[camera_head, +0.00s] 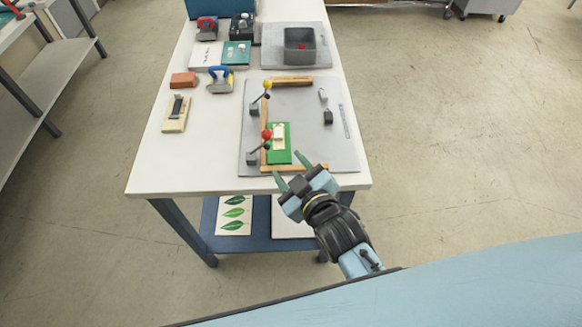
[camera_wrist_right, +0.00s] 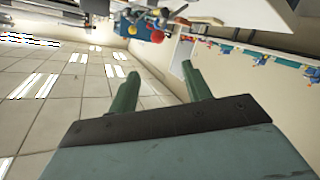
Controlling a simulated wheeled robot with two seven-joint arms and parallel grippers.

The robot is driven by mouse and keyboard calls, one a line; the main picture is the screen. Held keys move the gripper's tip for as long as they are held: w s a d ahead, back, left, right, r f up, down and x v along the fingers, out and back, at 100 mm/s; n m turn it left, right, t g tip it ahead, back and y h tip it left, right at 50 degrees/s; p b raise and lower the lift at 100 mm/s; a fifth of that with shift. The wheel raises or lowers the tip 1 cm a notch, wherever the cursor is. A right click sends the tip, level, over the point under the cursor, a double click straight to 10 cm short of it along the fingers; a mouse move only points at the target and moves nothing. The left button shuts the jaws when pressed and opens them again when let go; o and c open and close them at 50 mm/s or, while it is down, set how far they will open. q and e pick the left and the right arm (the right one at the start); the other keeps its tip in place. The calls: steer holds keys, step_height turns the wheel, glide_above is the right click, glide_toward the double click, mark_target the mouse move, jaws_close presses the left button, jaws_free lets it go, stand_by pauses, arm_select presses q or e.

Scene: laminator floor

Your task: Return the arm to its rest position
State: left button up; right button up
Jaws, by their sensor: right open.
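My right gripper (camera_head: 289,171) reaches in from the lower right in the head view, with its green fingers over the front edge of the white table (camera_head: 200,160). In the right wrist view the two green fingers (camera_wrist_right: 155,92) are spread apart with nothing between them. The grey board (camera_head: 340,150) lies beyond the fingertips, with a green card (camera_head: 280,152) bearing a pale block, wooden strips, a red-knobbed lever (camera_head: 266,135) and a yellow-knobbed lever (camera_head: 267,85). My left gripper does not show.
A grey bin (camera_head: 300,46) stands at the back. A blue-handled tool (camera_head: 220,80), a red-brown block (camera_head: 183,80) and a wooden piece (camera_head: 176,115) lie on the table's left. A lower shelf (camera_head: 258,240) holds a leaf-print sheet (camera_head: 234,214). Floor right of the table is clear.

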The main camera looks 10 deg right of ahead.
stand_by(0.4)
steer(key=s+d+f+m+g+b, duration=0.15)
steer(key=s+f, duration=0.25)
steer(key=f, duration=0.7)
steer(key=s+d+f+g+h+b, duration=0.1)
steer(key=s+f+g+b, duration=0.2)
steer(key=f, duration=0.9)
steer(key=s+d+f+m+g+b, duration=0.1)
steer(key=s+d+f+g, duration=0.15)
steer(key=s+f, duration=0.6)
steer(key=s+d+f+m+g+h+b, duration=0.1)
steer(key=s+d+f, duration=0.4)
steer(key=s+f, duration=0.5)
steer(key=s+d+f+m+g+h+b, duration=0.1)
steer(key=s+d+f+g, duration=0.4)
steer(key=s+f, duration=0.6)
steer(key=shift+s+f+m+g+b, duration=0.2)
steer(key=shift+s+m+g+b, duration=0.4)
steer(key=shift+b, duration=0.65)
